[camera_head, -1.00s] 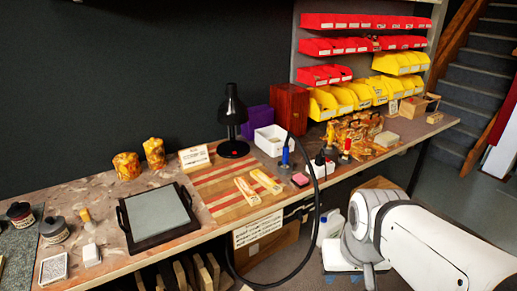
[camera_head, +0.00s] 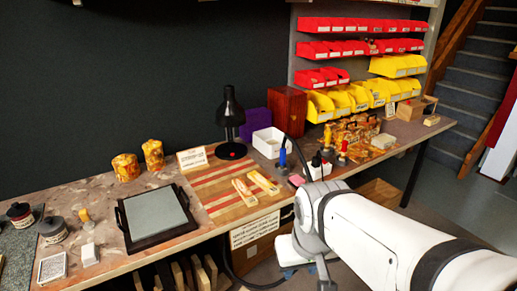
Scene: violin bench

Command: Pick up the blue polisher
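The blue polisher (camera_head: 283,153) stands upright on the workbench, right of the middle of the view, in front of a white box. Its lower part is grey. My white and grey arm reaches in from the lower right, and its rounded joint is in front of the bench edge, below and to the right of the polisher. The polisher is clear of my arm.
Two pale wooden pieces lie on the striped board (camera_head: 215,186). A dark cable runs nearby.

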